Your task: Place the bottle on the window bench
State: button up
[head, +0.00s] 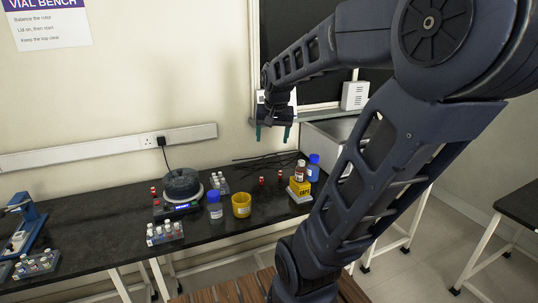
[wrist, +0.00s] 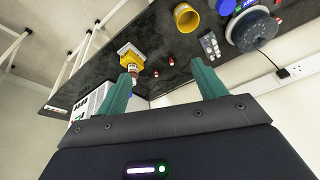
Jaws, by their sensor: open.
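My gripper (head: 272,133) is above the back of the bench, open and empty, pointing down. In the wrist view my gripper (wrist: 162,85) has its teal fingers well apart. I cannot tell which surface is the window bench.
A yellow cup (head: 241,206), a round dark device (head: 181,186), vial racks (head: 165,233) and small red-capped vials (head: 262,181) stand on the dark bench. A dark window (head: 290,40) is behind my arm. A grey box (head: 330,135) is at right. Another dark table (head: 517,207) stands far right.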

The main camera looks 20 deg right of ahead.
jog(key=s+a+f+n, duration=0.1)
jog(key=s+a+n, duration=0.3)
jog(key=s, duration=0.6)
jog(key=shift+a+t+y, duration=0.3)
jog(key=shift+a+t, duration=0.1)
jog(key=shift+a, duration=0.35)
jog(key=shift+f, duration=0.1)
